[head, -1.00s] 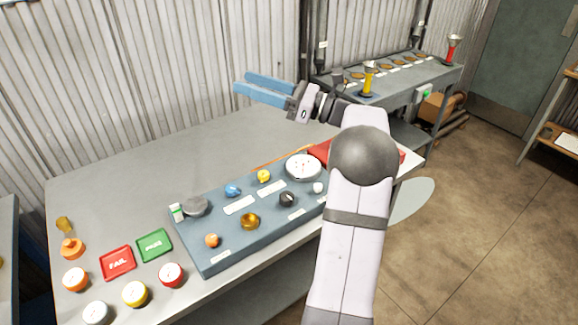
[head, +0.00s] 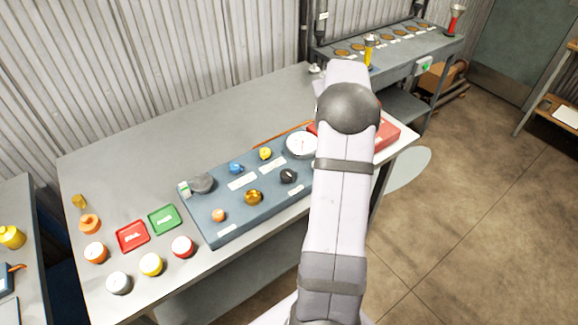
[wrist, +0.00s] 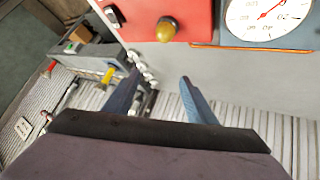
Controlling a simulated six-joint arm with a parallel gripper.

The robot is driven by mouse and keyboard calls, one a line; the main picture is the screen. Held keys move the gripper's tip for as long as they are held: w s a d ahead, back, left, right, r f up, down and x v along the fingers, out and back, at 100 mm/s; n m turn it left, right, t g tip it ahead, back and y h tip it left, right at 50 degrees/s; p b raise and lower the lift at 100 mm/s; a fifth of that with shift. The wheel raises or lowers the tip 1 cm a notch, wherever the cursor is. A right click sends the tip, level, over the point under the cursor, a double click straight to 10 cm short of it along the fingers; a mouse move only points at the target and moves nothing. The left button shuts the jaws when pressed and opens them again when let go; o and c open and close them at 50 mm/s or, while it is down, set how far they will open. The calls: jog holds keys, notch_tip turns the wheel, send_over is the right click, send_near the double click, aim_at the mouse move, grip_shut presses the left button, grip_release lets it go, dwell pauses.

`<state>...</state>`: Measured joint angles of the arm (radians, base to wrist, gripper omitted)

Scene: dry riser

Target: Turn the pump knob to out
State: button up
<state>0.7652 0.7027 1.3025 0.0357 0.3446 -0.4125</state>
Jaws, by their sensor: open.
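A blue-grey panel (head: 230,226) on the bench carries a black knob (head: 288,176), a brass knob (head: 253,197), a blue knob (head: 236,168), a yellow knob (head: 265,153) and an orange knob (head: 218,215). Its white labels are too small to read, so I cannot tell which is the pump knob. A red box (head: 388,138) sits right of the panel, partly behind my arm. In the wrist view the red box (wrist: 185,12) shows a brass-yellow knob (wrist: 166,29) and a black switch. My gripper (wrist: 160,78) is open and empty, apart from that knob; my arm hides it in the head view.
A round white gauge (head: 301,145) stands at the panel's right end; it also shows in the wrist view (wrist: 262,18). Red and green trays (head: 164,219) and several round pots lie at the bench's left. The bench (head: 150,150) is clear behind the panel.

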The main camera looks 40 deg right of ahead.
aim_at(287, 173)
jog(key=s+a+f+m+g+y, duration=0.1)
jog(key=a+m+y, duration=0.1)
jog(key=a, duration=0.2)
jog(key=s+a+f+m+y, duration=0.2)
jog(key=a+m, duration=0.1)
jog(key=s+a+f+m+g+y, duration=0.1)
jog(key=a+f+m+y, duration=0.1)
jog(key=a+m, duration=0.1)
jog(key=shift+s+a+f+g, duration=0.1)
jog(key=shift+a+f+g, duration=0.05)
jog(key=shift+a, duration=0.25)
jog(key=shift+s+a+f+g, duration=0.1)
jog(key=shift+a+g, duration=0.05)
jog(key=shift+a, duration=0.25)
jog(key=s+a+m+g+y, duration=0.2)
jog(key=s+a+m+y, duration=0.2)
jog(key=a+m, duration=0.5)
jog(key=shift+s+a+r+g+y, duration=0.2)
jog(key=shift+s+a+g+y, duration=0.1)
jog(key=shift+s, duration=0.4)
jog(key=shift+p+x, duration=1.05)
jog(key=shift+x, duration=2.65)
jog(key=shift+c, duration=0.6)
jog(key=shift+d, duration=0.1)
jog(key=c, duration=0.9)
